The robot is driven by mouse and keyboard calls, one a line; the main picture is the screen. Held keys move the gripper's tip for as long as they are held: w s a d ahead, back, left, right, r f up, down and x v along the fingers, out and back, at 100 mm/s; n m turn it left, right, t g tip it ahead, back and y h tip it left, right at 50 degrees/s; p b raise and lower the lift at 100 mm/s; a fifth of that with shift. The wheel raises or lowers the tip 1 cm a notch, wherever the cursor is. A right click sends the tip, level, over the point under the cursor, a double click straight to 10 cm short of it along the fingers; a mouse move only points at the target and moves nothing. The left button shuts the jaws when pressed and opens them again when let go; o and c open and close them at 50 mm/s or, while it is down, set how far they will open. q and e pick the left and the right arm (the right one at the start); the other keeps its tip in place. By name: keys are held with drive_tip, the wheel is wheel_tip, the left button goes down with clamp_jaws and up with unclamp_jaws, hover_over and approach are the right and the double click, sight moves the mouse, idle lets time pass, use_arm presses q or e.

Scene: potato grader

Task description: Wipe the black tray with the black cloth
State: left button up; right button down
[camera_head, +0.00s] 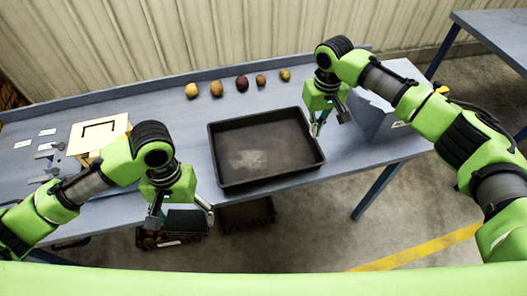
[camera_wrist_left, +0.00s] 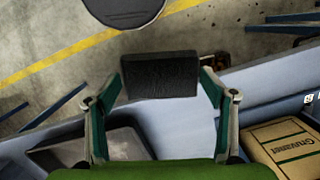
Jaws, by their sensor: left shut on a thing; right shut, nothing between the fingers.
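The black tray (camera_head: 213,160) lies on the blue-grey table, with a pale smudged patch on its dark bottom. Part of it also shows at the lower left of the left wrist view (camera_wrist_left: 60,153). My left gripper (camera_head: 181,219) is at the table's front edge, left of and nearer than the tray. It is shut on the black cloth (camera_wrist_left: 160,76), a dark block-like pad between its fingers. The cloth also shows in the head view (camera_head: 187,223), apart from the tray. My right gripper (camera_head: 330,124) is shut and empty by the tray's right edge; whether it touches the rim is unclear.
Several potatoes (camera_head: 217,88) stand in a row behind the tray. A grey bin (camera_head: 375,118) stands right of the tray. Dark crates (camera_head: 246,215) are below the front edge.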

sight(310, 150)
use_arm(q)
drive_tip(key=f+b, duration=0.1)
drive_tip(key=w+f+b, duration=0.1)
drive_tip(key=f, duration=0.1)
drive_tip(key=shift+f, duration=0.2)
use_arm(e)
drive_tip(key=f, duration=0.1)
drive_tip(key=w+f, duration=0.1)
drive_tip(key=f, duration=0.1)
drive_tip(key=shift+f, duration=0.1)
use_arm(q)
drive_tip(key=shift+s+r, duration=0.1)
drive_tip(key=shift+s, duration=0.2)
use_arm(e)
drive_tip(key=shift+s+r, duration=0.2)
drive_tip(key=shift+s, duration=0.05)
use_arm(q)
drive_tip(key=shift+w, duration=0.1)
use_arm(e)
drive_tip(key=shift+w+f, duration=0.1)
drive_tip(key=shift+f, duration=0.75)
drive_tip(key=shift+r, duration=0.1)
use_arm(q)
wheel_tip(310, 150, up, 7)
drive_tip(key=p, duration=0.7)
drive_tip(key=shift+r, duration=0.2)
use_arm(e)
wheel_tip(310, 150, up, 6)
drive_tip(key=shift+f, duration=0.1)
